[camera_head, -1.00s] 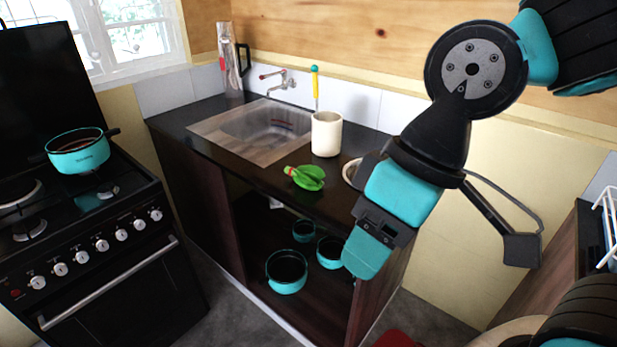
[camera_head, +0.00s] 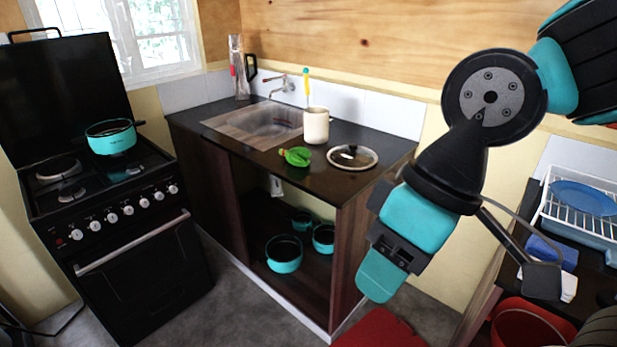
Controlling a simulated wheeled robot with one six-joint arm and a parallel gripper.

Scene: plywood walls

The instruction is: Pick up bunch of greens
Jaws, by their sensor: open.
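The bunch of greens (camera_head: 297,157) is a small bright green bundle with a red spot at its left end. It lies on the dark countertop (camera_head: 262,163), near the front edge, between the sink and a glass lid. My gripper (camera_head: 372,278) hangs at the right, in front of the counter and below its top. It is apart from the greens, to their lower right in the picture. It looks empty, and its fingers are partly hidden by the angle.
The sink (camera_head: 262,122) is behind left. Teal pots (camera_head: 284,254) fill the open shelf below. The stove (camera_head: 110,215) stands left, a dish rack (camera_head: 580,212) right.

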